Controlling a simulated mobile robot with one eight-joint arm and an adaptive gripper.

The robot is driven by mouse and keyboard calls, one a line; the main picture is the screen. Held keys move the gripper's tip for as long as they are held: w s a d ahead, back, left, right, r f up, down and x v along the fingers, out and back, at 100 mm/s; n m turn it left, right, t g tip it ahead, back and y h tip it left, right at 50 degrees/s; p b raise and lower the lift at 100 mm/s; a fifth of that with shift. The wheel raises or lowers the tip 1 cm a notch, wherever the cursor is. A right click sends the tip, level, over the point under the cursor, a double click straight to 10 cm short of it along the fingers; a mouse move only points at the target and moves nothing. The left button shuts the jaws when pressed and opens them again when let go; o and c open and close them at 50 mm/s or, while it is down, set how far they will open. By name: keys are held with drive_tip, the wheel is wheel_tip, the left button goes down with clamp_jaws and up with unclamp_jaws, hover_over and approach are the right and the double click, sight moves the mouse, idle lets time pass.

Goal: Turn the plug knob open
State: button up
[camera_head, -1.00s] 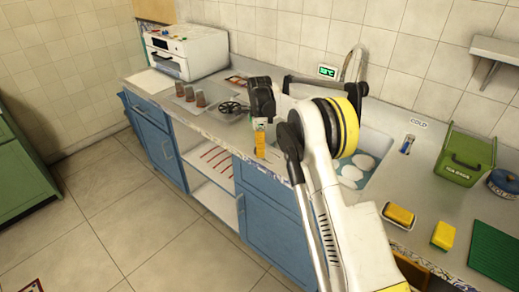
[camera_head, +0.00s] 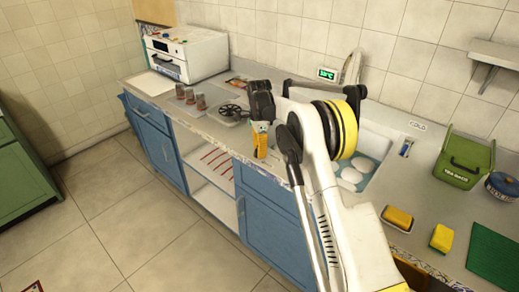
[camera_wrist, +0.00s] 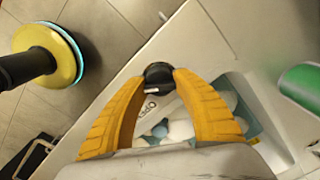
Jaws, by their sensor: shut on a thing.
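The plug knob (camera_wrist: 158,75) is small, round and black with a pale mark on its face. In the wrist view it sits between the yellow fingertips of my gripper (camera_wrist: 158,78), which is shut on it. Printed lettering (camera_wrist: 150,105) that seems to read OPEN shows just below the knob, partly covered by a finger. In the head view my gripper (camera_head: 261,140) is at the front edge of the counter, left of the sink, and the knob cannot be made out there.
White plates (camera_head: 352,174) lie in the sink behind my arm. A green tea bags box (camera_head: 464,160), sponges (camera_head: 398,217) and a blue pot (camera_head: 503,186) stand to the right. Brown cups (camera_head: 200,101) and a white oven (camera_head: 187,52) are at the left.

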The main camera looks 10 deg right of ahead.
drive_tip(key=n+p, duration=0.1)
drive_tip(key=n, duration=0.3)
drive_tip(key=shift+r, duration=0.1)
drive_tip(key=n+p, duration=0.1)
drive_tip(key=n, duration=0.6)
drive_tip(key=shift+n+p, duration=0.4)
drive_tip(key=shift+n, duration=1.8)
drive_tip(key=o, duration=1.2)
wheel_tip(320, 180, up, 12)
